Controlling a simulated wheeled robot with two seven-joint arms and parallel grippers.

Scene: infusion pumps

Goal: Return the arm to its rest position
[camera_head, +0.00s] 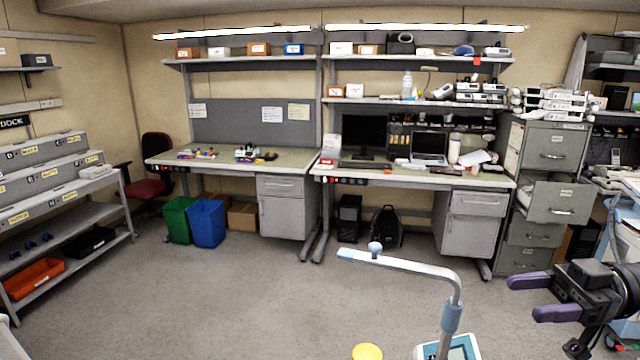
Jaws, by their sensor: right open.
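My right gripper (524,298) is at the lower right, dark with two purple fingers pointing left. The fingers are apart, with nothing between them. The gripper is held clear to the right of a white bent pole (425,269) with a blue tip, a blue knob and a blue sleeve. A white and teal device with a screen (455,348) is at the foot of the pole, cut off by the bottom edge. My left gripper is not in view.
A yellow round thing (367,352) is at the bottom edge. A grey filing cabinet (551,147) with an open drawer stands behind my right gripper. Workbenches (400,179) line the back wall, and a shelf rack (75,209) stands left. The middle floor (250,295) is clear.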

